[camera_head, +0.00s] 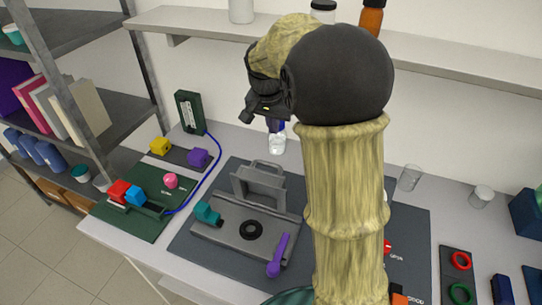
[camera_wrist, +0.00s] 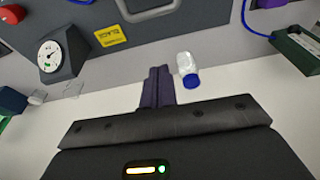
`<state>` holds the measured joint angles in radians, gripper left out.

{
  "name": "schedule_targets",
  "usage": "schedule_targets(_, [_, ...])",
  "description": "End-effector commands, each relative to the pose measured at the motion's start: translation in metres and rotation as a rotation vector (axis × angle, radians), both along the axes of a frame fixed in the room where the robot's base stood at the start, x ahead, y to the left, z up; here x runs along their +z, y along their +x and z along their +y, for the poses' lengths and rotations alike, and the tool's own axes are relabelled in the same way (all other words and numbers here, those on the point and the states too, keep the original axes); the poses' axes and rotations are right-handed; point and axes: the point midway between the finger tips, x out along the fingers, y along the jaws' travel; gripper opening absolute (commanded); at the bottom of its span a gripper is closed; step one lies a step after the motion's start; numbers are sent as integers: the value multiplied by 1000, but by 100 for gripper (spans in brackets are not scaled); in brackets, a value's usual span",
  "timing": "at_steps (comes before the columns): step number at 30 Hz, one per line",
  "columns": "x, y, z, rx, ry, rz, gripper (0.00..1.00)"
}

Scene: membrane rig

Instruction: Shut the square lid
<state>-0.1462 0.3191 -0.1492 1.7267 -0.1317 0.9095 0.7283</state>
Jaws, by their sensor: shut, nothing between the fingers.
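The square lid (camera_head: 258,187) stands raised at the back of a grey base plate (camera_head: 215,232), with a handle along its top edge. A black ring (camera_head: 251,230) lies on the plate in front of it. A teal part (camera_head: 207,213) sits at the plate's left and a purple lever (camera_head: 278,257) at its front right. In the wrist view a pale handle (camera_wrist: 148,11) shows at the top edge, probably the lid's. My gripper (camera_head: 271,122) is above and behind the lid, apart from it. In the wrist view its fingers (camera_wrist: 157,72) are together and empty.
A bottle with a blue cap (camera_wrist: 187,70) stands near my fingers, behind the lid. A gauge (camera_wrist: 50,55) and yellow label (camera_wrist: 110,35) show beyond. A green board (camera_head: 140,215) with coloured blocks lies left. A shelf (camera_head: 215,27) runs above; my arm hides the middle right.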

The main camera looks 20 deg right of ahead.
Motion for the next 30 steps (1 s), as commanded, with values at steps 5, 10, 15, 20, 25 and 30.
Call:
schedule_targets(5, [-3, 0, 0, 1, 0, 1, 0])
schedule_targets(10, [-18, 3, -3, 1, 0, 5, 0])
schedule_targets(15, [-45, 8, -7, 2, 0, 5, 0])
schedule_targets(20, [-71, 13, -10, 3, 0, 6, 0])
schedule_targets(25, [-96, 18, -15, 3, 1, 4, 0])
schedule_targets(30, [-93, 0, 0, 6, 1, 2, 0])
